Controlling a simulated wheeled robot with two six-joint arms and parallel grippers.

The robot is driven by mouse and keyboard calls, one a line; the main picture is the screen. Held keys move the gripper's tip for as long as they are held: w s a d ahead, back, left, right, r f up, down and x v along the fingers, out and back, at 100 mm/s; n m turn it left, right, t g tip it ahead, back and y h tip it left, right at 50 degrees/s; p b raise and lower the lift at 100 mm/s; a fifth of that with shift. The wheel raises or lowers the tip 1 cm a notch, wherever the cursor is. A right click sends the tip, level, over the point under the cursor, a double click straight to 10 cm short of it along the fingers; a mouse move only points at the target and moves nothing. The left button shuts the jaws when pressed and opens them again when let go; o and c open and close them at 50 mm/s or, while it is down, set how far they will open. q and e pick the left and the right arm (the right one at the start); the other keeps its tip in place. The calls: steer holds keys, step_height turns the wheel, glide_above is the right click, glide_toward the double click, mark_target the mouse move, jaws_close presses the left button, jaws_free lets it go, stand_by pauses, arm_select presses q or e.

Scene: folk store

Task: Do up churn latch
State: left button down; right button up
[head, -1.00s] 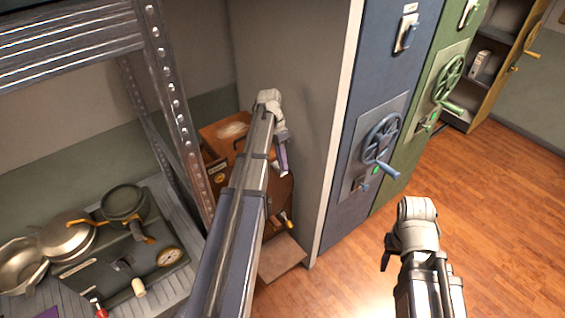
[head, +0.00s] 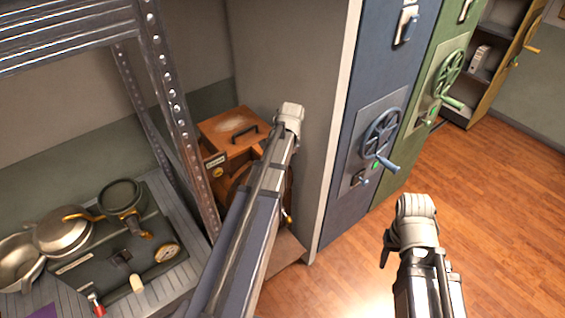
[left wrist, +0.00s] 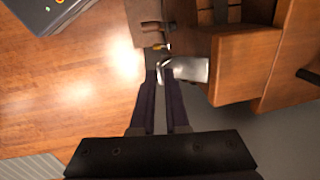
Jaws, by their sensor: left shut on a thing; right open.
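The churn (head: 228,128) is a brown wooden box with a dark handle on its lid, standing in the corner behind my left arm. In the left wrist view its wooden body (left wrist: 240,75) fills the upper right. A silver metal latch piece (left wrist: 188,68) sticks out from the wood. My left gripper (left wrist: 162,78) is shut on the curved end of this latch. In the head view my left fingers are hidden behind the arm. My right gripper (head: 386,254) is open and empty, apart from the churn above the floor at right.
A metal shelf (head: 195,225) at left holds pans (head: 62,232) and a dark scale-like device (head: 110,262). A blue locker (head: 357,155) and a green locker (head: 420,128) with handwheels stand at right. The wooden floor (head: 500,210) at right is clear.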

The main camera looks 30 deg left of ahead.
arm_select(q)
steer(key=shift+w+a+f+t+y+b, duration=0.1)
steer(key=shift+f+t+y+b, duration=0.65)
steer(key=shift+y+b, duration=1.2)
steer(key=shift+w+a+f+t+y+b, duration=0.1)
steer(key=shift+f+t+y+b, duration=0.7)
steer(key=shift+b, duration=2)
steer(key=shift+a+f+t+y+b, duration=0.1)
steer(key=shift+f+t+y+b, duration=0.25)
steer(key=shift+f+y+b, duration=1.25)
steer(key=shift+r+b, duration=0.6)
steer(key=shift+b, duration=0.2)
steer(key=c, duration=0.9)
jaws_free()
steer(key=shift+w, duration=0.1)
steer(key=shift+a, duration=0.1)
steer(key=shift+r, duration=0.1)
